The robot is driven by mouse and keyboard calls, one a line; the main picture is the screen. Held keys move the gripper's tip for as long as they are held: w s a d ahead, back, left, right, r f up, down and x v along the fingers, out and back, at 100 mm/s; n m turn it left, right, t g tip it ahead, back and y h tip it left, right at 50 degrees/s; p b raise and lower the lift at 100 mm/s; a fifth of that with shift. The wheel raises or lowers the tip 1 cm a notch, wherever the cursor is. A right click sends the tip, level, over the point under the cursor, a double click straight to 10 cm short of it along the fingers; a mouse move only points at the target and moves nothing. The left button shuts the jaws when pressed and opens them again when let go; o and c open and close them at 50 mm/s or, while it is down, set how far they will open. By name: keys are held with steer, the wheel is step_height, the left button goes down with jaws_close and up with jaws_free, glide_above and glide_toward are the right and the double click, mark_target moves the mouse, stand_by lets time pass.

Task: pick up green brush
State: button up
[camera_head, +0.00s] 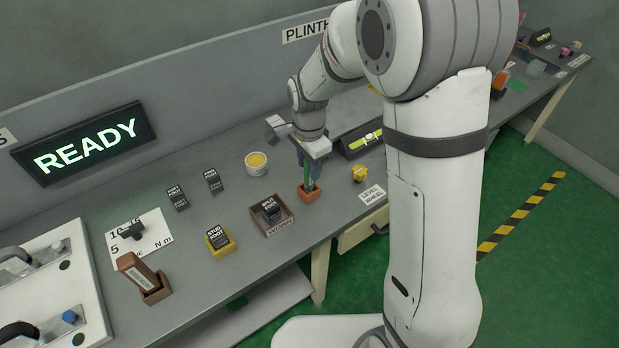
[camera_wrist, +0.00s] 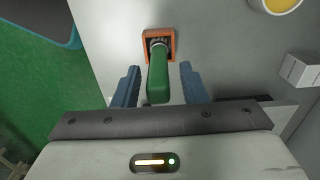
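The green brush (camera_wrist: 158,80) stands upright in a small orange-brown square holder, its green handle pointing up toward the wrist camera. In the head view the brush (camera_head: 311,184) shows as a thin green strip above the holder (camera_head: 310,194). My gripper (camera_wrist: 158,82) is open, with one blue finger on each side of the green handle and a gap visible on both sides. In the head view my gripper (camera_head: 308,168) is just above the holder, and the arm partly hides it. The holder also shows in the wrist view (camera_wrist: 173,35).
A tub with yellow contents (camera_head: 256,164) stands left of my gripper. A brown tray (camera_head: 272,222) with a dark block is to the left, and a small yellow object (camera_head: 360,174) is to the right. The table's front edge (camera_head: 330,238) lies close by.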

jaws_close()
stand_by(0.3)
step_height(320, 180, up, 10)
steer(key=shift+p, duration=0.9)
